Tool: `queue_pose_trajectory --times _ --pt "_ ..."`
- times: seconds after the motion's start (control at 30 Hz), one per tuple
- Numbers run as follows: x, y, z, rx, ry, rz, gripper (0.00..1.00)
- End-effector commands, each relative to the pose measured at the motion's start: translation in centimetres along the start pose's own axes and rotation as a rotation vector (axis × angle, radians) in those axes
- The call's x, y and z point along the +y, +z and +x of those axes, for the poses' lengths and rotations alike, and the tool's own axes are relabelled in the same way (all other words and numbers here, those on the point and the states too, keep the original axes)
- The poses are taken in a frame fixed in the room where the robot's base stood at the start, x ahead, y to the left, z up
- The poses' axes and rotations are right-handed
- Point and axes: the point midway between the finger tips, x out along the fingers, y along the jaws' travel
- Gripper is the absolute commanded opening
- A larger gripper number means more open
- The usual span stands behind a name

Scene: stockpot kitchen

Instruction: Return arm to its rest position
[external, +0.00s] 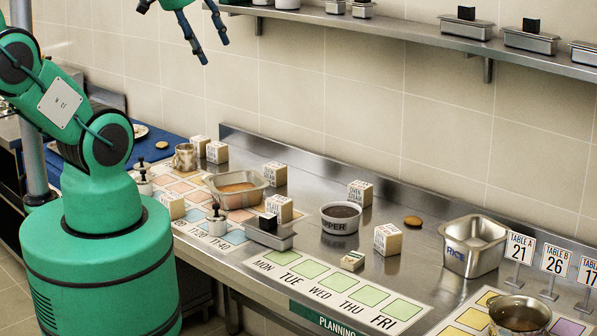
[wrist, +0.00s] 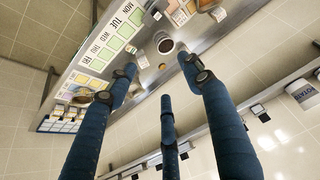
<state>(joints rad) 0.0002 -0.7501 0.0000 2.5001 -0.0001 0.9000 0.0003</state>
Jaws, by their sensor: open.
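My gripper (external: 213,50) is high in the air at the top of the external view, in front of the tiled wall and well above the counter. Its dark fingers are spread and point downward. In the wrist view my gripper (wrist: 157,66) shows blue fingers standing apart, with nothing held between them. The steel counter (external: 410,258) lies far below the fingers, and nothing touches them. The upper part of my arm is cut off by the top edge of the external view.
A wall shelf (external: 400,34) with small steel containers runs along the back at the right. The counter holds a pepper bowl (external: 341,217), a rice pan (external: 472,246), a steel pan with orange contents (external: 236,188), a pot (external: 519,315) and several labelled boxes. The air around my gripper looks clear.

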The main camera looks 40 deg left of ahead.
Motion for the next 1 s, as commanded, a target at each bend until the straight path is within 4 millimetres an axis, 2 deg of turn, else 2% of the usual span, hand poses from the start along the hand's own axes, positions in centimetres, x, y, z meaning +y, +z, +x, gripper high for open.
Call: queue_pose_trajectory --times 0.6,0.8,1.0 --pt "0.0 4.9 9.1 0.000 0.000 0.000 0.51" --pt "0.0 5.9 10.9 0.000 0.000 0.000 0.51" --pt "0.0 6.1 11.4 0.000 0.000 0.000 0.51"
